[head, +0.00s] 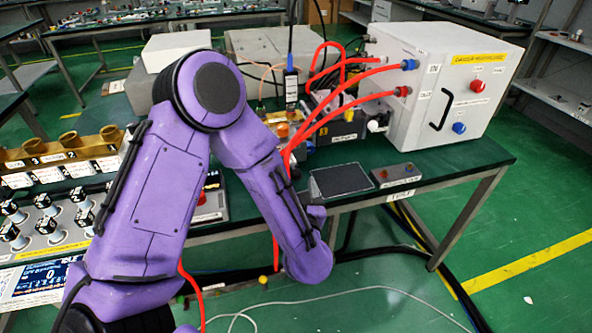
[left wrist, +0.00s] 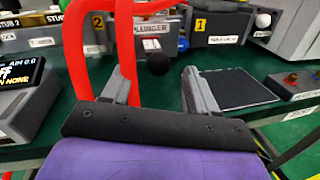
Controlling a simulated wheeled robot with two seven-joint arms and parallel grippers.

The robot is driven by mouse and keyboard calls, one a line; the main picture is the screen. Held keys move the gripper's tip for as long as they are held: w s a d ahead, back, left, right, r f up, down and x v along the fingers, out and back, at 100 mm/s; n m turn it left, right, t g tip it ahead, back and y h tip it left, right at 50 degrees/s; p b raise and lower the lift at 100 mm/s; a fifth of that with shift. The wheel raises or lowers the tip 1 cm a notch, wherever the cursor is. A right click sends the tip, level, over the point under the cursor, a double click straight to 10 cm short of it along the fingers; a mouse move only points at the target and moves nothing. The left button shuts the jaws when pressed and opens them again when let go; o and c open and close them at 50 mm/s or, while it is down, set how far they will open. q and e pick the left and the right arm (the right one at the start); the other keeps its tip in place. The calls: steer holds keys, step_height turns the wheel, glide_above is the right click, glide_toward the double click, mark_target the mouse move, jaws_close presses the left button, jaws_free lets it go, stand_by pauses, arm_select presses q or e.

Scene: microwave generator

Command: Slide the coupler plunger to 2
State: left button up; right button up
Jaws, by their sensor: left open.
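In the left wrist view, a black ball knob (left wrist: 158,63) stands below a white label reading PLUNGER (left wrist: 148,29). My left gripper (left wrist: 155,73) is open, with one finger either side of the knob in the picture. The knob looks a little beyond the fingertips, and I see no contact. In the head view my purple arm hides the knob and the left fingers. My right gripper is in neither view.
A red cable (left wrist: 80,60) loops close by the left finger. A white generator box (head: 448,75) with red hoses stands on the green bench at the right. A dark pad (head: 341,180) and a small button box (head: 397,174) lie near the front edge. A screen (left wrist: 20,80) is at left.

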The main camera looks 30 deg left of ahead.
arm_select(q)
steer(key=p+x, duration=0.1)
steer(key=x, duration=0.5)
steer(key=shift+w+a, duration=0.15)
steer(key=shift+a, duration=0.05)
jaws_close()
steer(key=shift+w+a+f+b, duration=0.15)
steer(key=shift+w+a+b, duration=0.2)
steer(key=shift+b, duration=0.2)
jaws_free()
steer(key=b+v, duration=0.2)
steer(key=v, duration=0.8)
steer(key=shift+s+d, duration=0.2)
steer(key=shift+s, duration=0.05)
